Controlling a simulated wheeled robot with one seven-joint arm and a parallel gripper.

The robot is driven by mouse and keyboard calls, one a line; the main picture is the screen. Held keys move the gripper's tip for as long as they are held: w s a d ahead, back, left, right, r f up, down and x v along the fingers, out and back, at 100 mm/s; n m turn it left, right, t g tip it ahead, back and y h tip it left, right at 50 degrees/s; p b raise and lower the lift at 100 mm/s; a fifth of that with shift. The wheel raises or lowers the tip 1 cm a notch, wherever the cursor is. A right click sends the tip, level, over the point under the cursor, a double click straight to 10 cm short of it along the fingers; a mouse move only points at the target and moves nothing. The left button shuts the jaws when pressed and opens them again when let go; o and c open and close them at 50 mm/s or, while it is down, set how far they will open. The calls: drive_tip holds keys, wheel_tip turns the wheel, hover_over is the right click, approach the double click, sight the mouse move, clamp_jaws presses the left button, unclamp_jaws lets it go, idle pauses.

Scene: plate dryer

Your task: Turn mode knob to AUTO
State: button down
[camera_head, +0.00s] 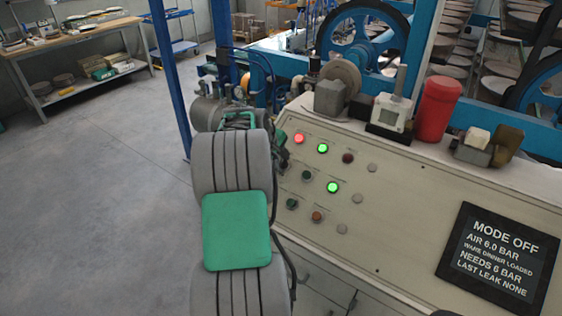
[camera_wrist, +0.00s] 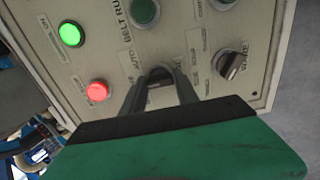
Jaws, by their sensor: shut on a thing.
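In the wrist view my gripper (camera_wrist: 160,90) reaches down onto the control panel (camera_wrist: 105,62) with its two dark fingers around a dark knob (camera_wrist: 159,73). The fingers are shut on this knob and hide most of it. A label reading AUTO stands just beside it, so I take it as the mode knob. Its pointer direction is hidden. In the head view my arm covers the panel's left end, and the knob cannot be made out. The display (camera_head: 500,258) reads MODE OFF, air 6.0 bar, ware dinner loaded, needs 6 bar, last leak none.
Right of my fingers in the wrist view is another black knob (camera_wrist: 231,65). Lit red (camera_wrist: 98,90) and green (camera_wrist: 71,34) lamps are on the left. In the head view a red cylinder (camera_head: 437,108) stands on the console top. Open floor lies left.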

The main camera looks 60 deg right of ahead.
drive_tip(key=shift+m, duration=0.3)
drive_tip(key=m+b, duration=0.3)
drive_tip(key=m, duration=0.1)
drive_tip(key=shift+f, duration=0.15)
drive_tip(key=shift+m+b, duration=1.5)
drive_tip(key=shift+m, duration=0.7)
drive_tip(key=shift+r, duration=0.2)
drive_tip(key=c, duration=0.9)
unclamp_jaws()
drive_tip(key=v, duration=0.7)
drive_tip(key=shift+a+r+b, duration=0.25)
drive_tip(key=shift+r+b, duration=0.1)
